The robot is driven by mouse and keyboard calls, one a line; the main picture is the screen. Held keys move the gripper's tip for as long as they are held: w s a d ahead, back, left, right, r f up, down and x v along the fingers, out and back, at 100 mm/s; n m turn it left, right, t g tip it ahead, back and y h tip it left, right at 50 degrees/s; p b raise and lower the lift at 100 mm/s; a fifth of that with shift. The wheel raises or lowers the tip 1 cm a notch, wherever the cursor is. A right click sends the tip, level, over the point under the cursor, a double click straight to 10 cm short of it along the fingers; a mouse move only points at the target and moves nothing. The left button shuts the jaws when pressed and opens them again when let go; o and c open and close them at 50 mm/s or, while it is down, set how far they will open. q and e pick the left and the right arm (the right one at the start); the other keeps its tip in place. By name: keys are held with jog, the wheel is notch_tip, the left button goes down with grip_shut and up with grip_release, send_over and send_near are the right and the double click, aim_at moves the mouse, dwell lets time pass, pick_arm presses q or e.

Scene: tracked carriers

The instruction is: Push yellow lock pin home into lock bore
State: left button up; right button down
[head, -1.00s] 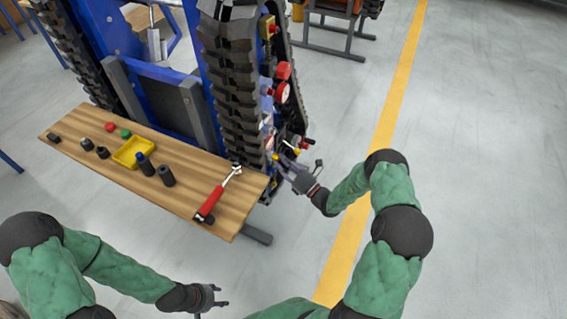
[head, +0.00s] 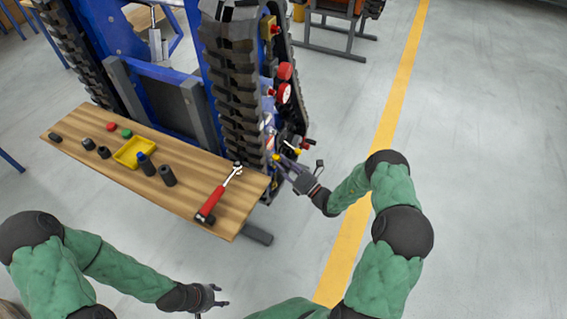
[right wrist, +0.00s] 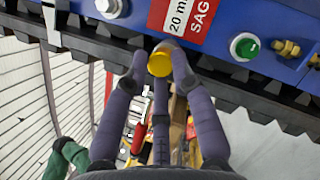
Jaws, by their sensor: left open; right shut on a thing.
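The yellow lock pin (right wrist: 160,63) shows in the right wrist view as a round yellow head between the fingertips of my right gripper (right wrist: 158,68). The gripper is shut on it, close to the blue side of the tracked carrier (right wrist: 225,50). The pin's shaft and the lock bore are hidden behind the head, so I cannot tell how deep the pin sits. In the head view my right gripper (head: 283,162) is at the carrier's lower side, beside the track. My left gripper (head: 217,296) is open and empty, low in the picture, in front of the wooden bench.
The wooden bench (head: 110,158) holds a red-handled wrench (head: 212,203), a yellow tray (head: 133,152) and several small parts. The floor on the right is clear.

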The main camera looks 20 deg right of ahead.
jog(key=shift+w+a, duration=0.2)
jog(key=shift+w, duration=0.05)
jog(key=c, duration=1)
grip_release()
jog(key=shift+o, duration=0.2)
jog(key=v, duration=1.2)
jog(key=shift+f, duration=0.1)
jog(key=shift+c, duration=0.3)
